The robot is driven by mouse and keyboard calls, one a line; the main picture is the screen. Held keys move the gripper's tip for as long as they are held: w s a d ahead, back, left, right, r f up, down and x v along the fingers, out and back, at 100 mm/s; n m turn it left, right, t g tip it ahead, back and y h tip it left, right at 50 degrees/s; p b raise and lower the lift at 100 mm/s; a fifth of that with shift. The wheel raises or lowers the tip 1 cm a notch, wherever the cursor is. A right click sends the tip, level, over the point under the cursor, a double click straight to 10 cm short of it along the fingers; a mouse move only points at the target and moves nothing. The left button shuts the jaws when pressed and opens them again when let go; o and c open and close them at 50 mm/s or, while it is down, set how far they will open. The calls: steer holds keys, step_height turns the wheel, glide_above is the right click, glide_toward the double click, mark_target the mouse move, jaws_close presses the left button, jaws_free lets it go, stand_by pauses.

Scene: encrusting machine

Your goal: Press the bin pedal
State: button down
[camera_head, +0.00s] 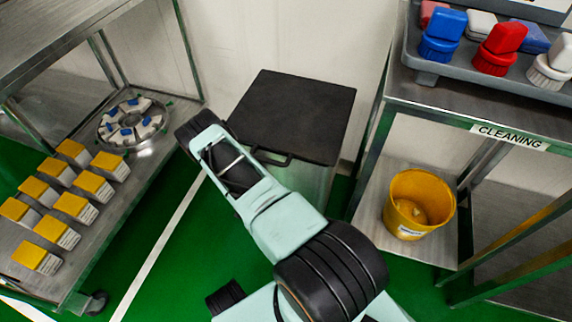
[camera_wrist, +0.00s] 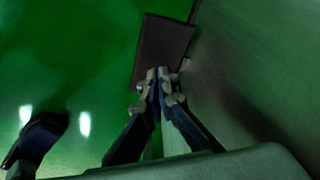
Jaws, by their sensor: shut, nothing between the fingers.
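The bin (camera_head: 318,180) stands against the back wall in the head view, with its flat black lid (camera_head: 295,112) down and a handle at the front edge. My arm crosses in front of it and hides its lower front. The pedal (camera_wrist: 165,45), a dark rectangular plate, shows in the wrist view low over the green floor beside the bin's side. My gripper (camera_wrist: 158,73) is shut and empty, pointing at the pedal. Its fingertips overlap the pedal's near edge in the picture; I cannot tell whether they touch. The head view does not show the fingertips.
A metal trolley (camera_head: 130,200) with several yellow-topped boxes stands left. The cleaning table (camera_head: 425,92) at right bears a grey tray of brushes, with a yellow bucket (camera_head: 402,215) on its lower shelf. Green floor (camera_head: 160,285) is open between trolley and bin.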

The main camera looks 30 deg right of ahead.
stand_by(0.3)
steer(key=shift+a+b+x, duration=0.15)
steer(key=shift+b+x, duration=0.5)
steer(key=shift+x, duration=0.1)
steer(key=shift+a+b+x, duration=0.2)
steer(key=shift+b+x, duration=0.45)
steer(key=shift+x, duration=0.1)
steer(key=shift+w+f, duration=0.15)
steer(key=shift+f, duration=2)
steer(key=shift+r, duration=0.15)
steer(key=shift+s+d+r+p+v, duration=0.15)
steer(key=shift+d+p+v, duration=0.2)
steer(key=shift+p+v, duration=1)
steer(key=shift+s+d+r+p+v, duration=0.15)
steer(key=shift+d+p+v, duration=0.25)
steer(key=shift+p+v, duration=1)
steer(key=shift+s+d+p+v, duration=0.1)
steer(key=shift+d+p+v, duration=0.4)
steer(key=shift+v, duration=1.6)
steer(key=shift+a, duration=0.15)
